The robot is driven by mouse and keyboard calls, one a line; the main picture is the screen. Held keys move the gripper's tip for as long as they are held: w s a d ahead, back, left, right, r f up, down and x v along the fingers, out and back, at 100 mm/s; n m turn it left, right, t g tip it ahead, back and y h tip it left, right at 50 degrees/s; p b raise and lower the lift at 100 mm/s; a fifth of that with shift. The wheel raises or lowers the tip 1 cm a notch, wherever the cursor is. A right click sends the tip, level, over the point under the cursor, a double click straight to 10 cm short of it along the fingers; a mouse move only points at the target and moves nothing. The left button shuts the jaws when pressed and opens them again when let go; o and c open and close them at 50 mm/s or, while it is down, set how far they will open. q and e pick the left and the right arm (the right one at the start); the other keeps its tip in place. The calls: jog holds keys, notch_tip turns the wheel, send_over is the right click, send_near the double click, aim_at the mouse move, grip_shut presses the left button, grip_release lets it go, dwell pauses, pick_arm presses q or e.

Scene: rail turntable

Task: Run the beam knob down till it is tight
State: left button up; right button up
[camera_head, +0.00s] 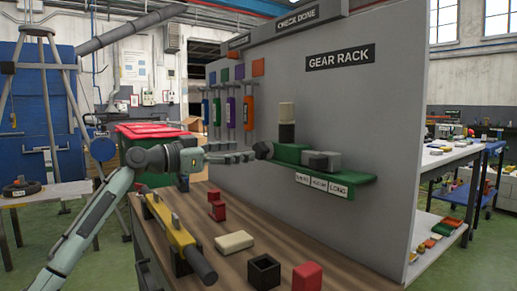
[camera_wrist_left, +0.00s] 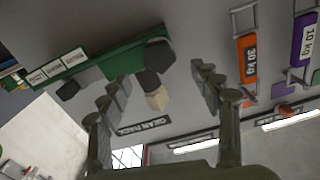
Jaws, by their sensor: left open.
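My left gripper (camera_head: 232,158) is open and level in front of the grey panel, its fingers pointing at the left end of a green shelf (camera_head: 350,178). A dark knob-like piece (camera_head: 263,151) sits at that end, just past the fingertips. In the left wrist view, the open fingers (camera_wrist_left: 160,75) have nothing between them, and the dark piece (camera_wrist_left: 160,54) shows beyond them. I cannot tell whether this is the beam knob. A yellow beam (camera_head: 172,219) with a dark round end lies on the wooden bench below; no knob is clear on it. My right gripper is not in view.
The shelf also holds a cream-and-black cylinder (camera_head: 287,113) and grey blocks (camera_head: 321,159). Coloured weights (camera_head: 248,113) hang on the panel. The bench (camera_head: 228,275) carries red pieces (camera_head: 307,277), a cream block (camera_head: 234,241) and a black square holder (camera_head: 263,271).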

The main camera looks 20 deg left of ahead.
aim_at(257, 149)
pick_arm(q)
jog(key=x, duration=0.4)
jog(key=shift+w+d+r+p, duration=0.1)
jog(key=shift+p, duration=0.2)
jog(key=shift+w+d, duration=0.4)
jog(key=shift+w, duration=0.1)
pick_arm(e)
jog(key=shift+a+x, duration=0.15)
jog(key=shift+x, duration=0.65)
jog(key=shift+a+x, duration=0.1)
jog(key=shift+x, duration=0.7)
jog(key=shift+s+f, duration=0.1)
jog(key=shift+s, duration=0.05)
pick_arm(q)
jog(key=c, duration=1.1)
